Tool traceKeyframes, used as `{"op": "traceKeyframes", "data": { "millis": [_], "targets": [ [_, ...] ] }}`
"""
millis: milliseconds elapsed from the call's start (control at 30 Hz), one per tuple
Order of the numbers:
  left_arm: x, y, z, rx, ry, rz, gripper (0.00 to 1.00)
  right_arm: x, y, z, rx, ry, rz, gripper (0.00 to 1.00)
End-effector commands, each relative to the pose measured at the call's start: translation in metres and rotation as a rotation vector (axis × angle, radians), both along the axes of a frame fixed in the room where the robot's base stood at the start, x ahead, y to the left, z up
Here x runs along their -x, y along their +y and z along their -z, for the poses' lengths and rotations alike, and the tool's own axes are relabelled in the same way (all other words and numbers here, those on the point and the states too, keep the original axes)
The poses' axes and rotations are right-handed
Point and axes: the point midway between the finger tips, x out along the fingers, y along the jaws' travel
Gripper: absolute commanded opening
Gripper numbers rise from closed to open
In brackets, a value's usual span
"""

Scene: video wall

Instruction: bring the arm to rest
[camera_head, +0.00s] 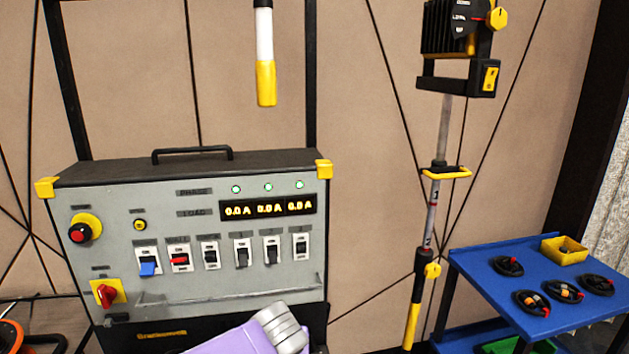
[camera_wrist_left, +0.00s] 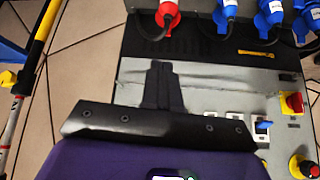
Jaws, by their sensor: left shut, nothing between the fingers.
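My left gripper (camera_wrist_left: 158,68) shows in the left wrist view as two dark fingers, closed together with nothing between them. They are in front of the grey panel of the distribution box (camera_wrist_left: 215,85); I cannot tell the exact gap. In the head view a purple and silver part of my arm reaches in at the bottom, in front of the lower part of the box (camera_head: 120,290); the gripper fingers are not visible there. My right gripper is in neither view.
The box carries switches, a red rotary knob (camera_head: 107,294) and a red push button (camera_head: 80,232). Red (camera_wrist_left: 168,14) and blue plugs (camera_wrist_left: 223,14) line one side. A stand (camera_head: 430,215) and a blue cart (camera_head: 490,275) with coiled cables are at the right.

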Motion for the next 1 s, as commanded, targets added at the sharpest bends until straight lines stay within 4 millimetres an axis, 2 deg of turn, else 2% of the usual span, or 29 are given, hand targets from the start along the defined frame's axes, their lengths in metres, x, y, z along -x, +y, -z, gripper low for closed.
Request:
{"op": "traceKeyframes", "data": {
  "millis": [33, 167, 267, 367, 400, 500, 600, 700, 800, 900, 1000],
  "targets": [
    [0.0, -0.002, 0.02, 0.005, 0.04, 0.023, 0.0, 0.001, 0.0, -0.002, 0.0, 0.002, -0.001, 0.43],
    [0.003, -0.007, 0.078, 0.034, 0.15, 0.087, 0.0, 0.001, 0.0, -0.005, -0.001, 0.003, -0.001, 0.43],
    [0.014, -0.009, 0.137, 0.085, 0.255, 0.137, 0.0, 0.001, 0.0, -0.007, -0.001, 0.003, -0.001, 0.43],
    [0.039, -0.008, 0.208, 0.174, 0.378, 0.171, 0.0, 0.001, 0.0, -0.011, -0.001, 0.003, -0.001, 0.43],
    [0.052, -0.007, 0.237, 0.218, 0.423, 0.175, 0.0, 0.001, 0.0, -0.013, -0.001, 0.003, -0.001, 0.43],
    [0.093, -0.001, 0.301, 0.334, 0.511, 0.148, 0.0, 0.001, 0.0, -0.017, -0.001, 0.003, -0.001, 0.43],
    [0.139, 0.009, 0.35, 0.424, 0.563, 0.081, 0.0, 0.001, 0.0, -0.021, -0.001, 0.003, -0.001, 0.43],
    [0.178, 0.02, 0.381, 0.463, 0.589, 0.006, 0.0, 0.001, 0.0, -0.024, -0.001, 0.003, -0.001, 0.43],
    [0.205, 0.028, 0.398, 0.469, 0.603, -0.046, 0.0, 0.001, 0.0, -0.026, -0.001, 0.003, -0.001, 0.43],
    [0.219, 0.033, 0.405, 0.465, 0.607, -0.074, 0.0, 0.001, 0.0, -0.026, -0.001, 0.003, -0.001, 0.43],
    [0.222, 0.035, 0.407, 0.463, 0.605, -0.081, 0.0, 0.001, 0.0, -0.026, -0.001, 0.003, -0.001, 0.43]
  ]
}}
